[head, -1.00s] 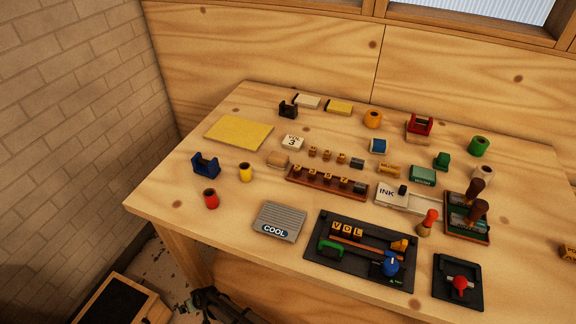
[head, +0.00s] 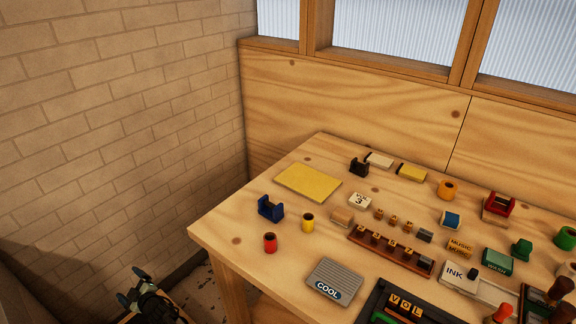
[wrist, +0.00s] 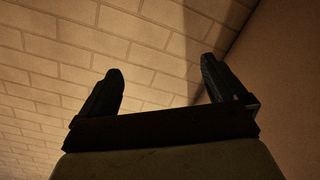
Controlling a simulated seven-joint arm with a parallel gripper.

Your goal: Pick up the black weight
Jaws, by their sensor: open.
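No object is clearly marked as the black weight. Dark candidates on the table in the head view are a black notched holder (head: 359,167) at the back, a small dark grey block (head: 425,235) near the middle, and a small black piece (head: 473,273) by the INK box. I cannot tell which, if any, is the weight. My gripper (head: 131,286) is open and empty at the lower left, off the table's left side and well away from these. In the wrist view my gripper (wrist: 162,72) has its fingers apart, facing the brick wall.
The wooden table (head: 222,235) is crowded toward the right. A blue holder (head: 270,208), red cylinder (head: 270,243), yellow cylinder (head: 308,223), yellow sheet (head: 309,183) and grey COOL pad (head: 335,281) stand on its left part. A brick wall (head: 120,120) is at left.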

